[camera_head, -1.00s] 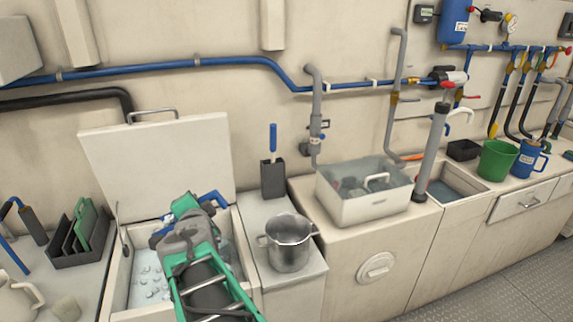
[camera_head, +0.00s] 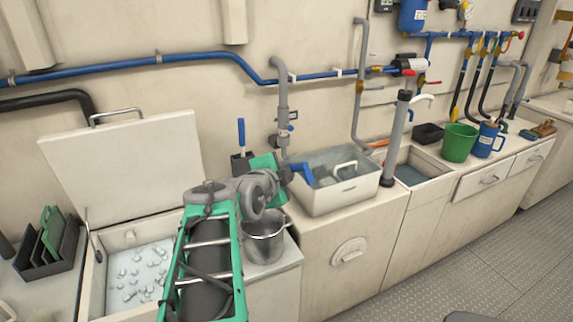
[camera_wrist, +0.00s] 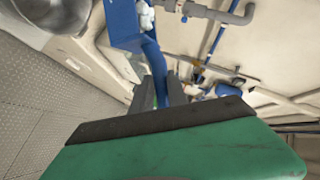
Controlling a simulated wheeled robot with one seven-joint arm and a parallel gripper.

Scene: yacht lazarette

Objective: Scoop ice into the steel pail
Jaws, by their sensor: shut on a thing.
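My gripper (camera_head: 283,176) is shut on the handle of a blue scoop (camera_head: 303,172). The scoop also shows in the wrist view (camera_wrist: 124,24), with white lumps of ice (camera_wrist: 146,15) in it. The scoop is above and behind the steel pail (camera_head: 265,246), to its upper right in the head view. The pail stands upright on the counter, its rim partly hidden by my arm; part of it shows in the wrist view (camera_wrist: 52,12). Loose ice (camera_head: 135,275) lies in the open ice chest (camera_head: 97,278) on the left.
The raised chest lid (camera_head: 125,165) leans at the wall. A dark holder with a blue-handled tool (camera_head: 241,135) is behind. A green bucket (camera_head: 460,142) and blue jug (camera_head: 488,138) are farther right.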

